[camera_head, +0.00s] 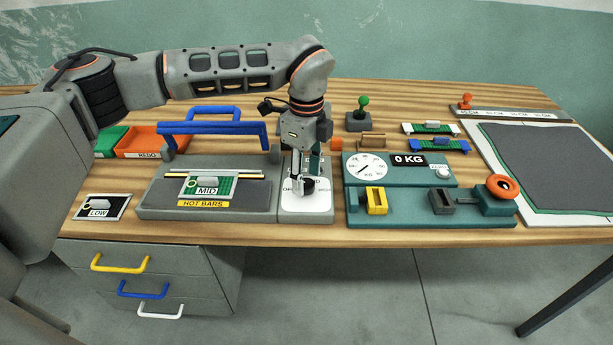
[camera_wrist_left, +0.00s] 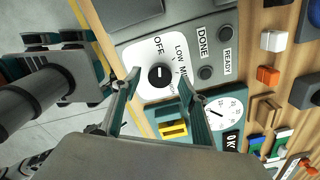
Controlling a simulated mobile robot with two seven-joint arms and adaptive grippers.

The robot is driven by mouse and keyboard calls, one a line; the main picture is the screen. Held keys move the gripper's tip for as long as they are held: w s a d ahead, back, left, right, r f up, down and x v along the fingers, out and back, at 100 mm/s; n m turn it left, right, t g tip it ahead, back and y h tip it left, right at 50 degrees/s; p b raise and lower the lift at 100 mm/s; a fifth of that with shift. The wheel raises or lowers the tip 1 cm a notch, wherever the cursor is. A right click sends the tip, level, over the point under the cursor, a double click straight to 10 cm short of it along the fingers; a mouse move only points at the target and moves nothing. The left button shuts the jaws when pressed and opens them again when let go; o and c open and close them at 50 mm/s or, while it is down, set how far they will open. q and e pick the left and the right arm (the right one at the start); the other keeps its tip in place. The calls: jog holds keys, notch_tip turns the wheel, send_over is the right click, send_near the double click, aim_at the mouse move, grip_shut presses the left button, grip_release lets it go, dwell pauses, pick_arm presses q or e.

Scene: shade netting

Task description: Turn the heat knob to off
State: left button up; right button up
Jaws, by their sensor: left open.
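The heat knob is a round black knob (camera_head: 308,184) on a white dial plate (camera_head: 306,203) at the right end of the hot bars unit. It also shows in the left wrist view (camera_wrist_left: 160,76), with a short white mark on it. OFF, LOW and MID labels are printed around it; another is partly hidden by a finger. My left gripper (camera_head: 303,186) points down over the dial. In the left wrist view my left gripper (camera_wrist_left: 159,80) is open, with its fingertips on either side of the knob. I cannot tell whether they touch it.
The grey hot bars unit (camera_head: 155,200) with a blue handle (camera_head: 212,128) stands left of the dial. A teal scale (camera_head: 450,170) and teal fixture (camera_head: 410,210) stand close on the right. DONE and READY buttons (camera_wrist_left: 205,73) sit beside the dial.

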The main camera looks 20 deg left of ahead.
aim_at(307, 182)
pick_arm(q)
notch_tip(307, 182, up, 11)
dwell(0.3)
